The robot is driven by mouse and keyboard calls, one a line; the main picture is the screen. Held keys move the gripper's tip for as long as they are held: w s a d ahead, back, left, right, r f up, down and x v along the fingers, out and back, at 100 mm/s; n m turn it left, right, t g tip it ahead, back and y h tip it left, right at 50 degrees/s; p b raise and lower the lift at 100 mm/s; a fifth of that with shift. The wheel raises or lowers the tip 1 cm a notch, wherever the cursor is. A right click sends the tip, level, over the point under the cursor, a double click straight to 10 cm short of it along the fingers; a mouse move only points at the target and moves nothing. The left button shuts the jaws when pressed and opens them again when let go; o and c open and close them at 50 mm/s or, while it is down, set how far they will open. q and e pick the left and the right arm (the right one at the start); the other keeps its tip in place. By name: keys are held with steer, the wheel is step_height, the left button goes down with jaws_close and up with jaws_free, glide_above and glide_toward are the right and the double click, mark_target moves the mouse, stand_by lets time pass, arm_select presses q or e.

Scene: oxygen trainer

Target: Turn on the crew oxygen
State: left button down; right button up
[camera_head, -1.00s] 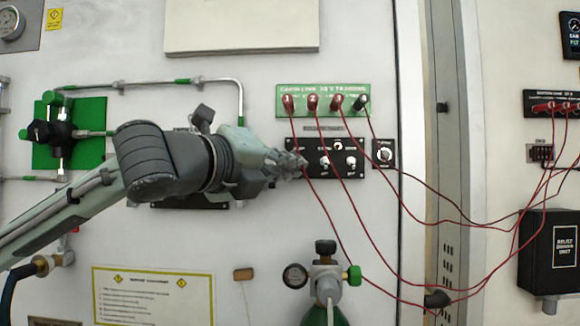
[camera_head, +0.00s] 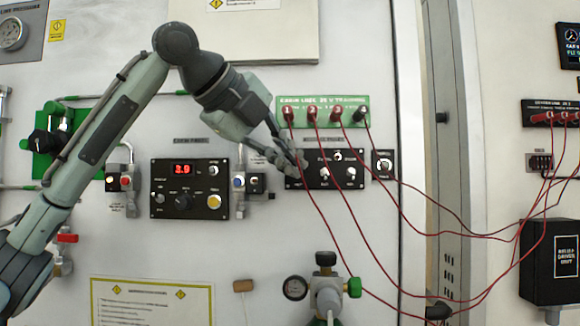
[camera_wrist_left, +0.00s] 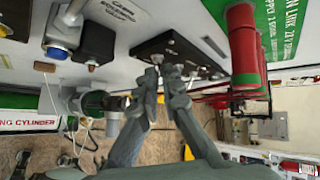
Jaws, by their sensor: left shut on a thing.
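A small black switch panel (camera_head: 340,182) with several pale knobs and switches is on the white wall; its lettering is too small to read. My left gripper (camera_head: 301,160) reaches down to the panel's left end, its fingers shut on a small switch there. The fingers hide that switch and the panel's left part. In the left wrist view the fingertips (camera_wrist_left: 160,76) are close together at the edge of the black panel (camera_wrist_left: 190,55). The switch's position cannot be told. My right gripper is not in view.
A green strip (camera_head: 325,100) with several red plugs sits just above, and red cables (camera_head: 375,180) hang across the panel. A black panel with a red display (camera_head: 183,169) is to the left. A cylinder valve with gauge (camera_head: 325,285) stands below.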

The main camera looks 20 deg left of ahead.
arm_select(q)
steer(key=shift+w+r+n+g, duration=0.2)
steer(key=shift+r+n+g, duration=0.2)
steer(key=shift+g, duration=0.5)
steer(key=c, duration=1.7)
jaws_free()
steer(key=shift+a, duration=0.1)
steer(key=v, duration=1.2)
steer(key=shift+w+a, duration=0.1)
steer(key=shift+w, duration=0.05)
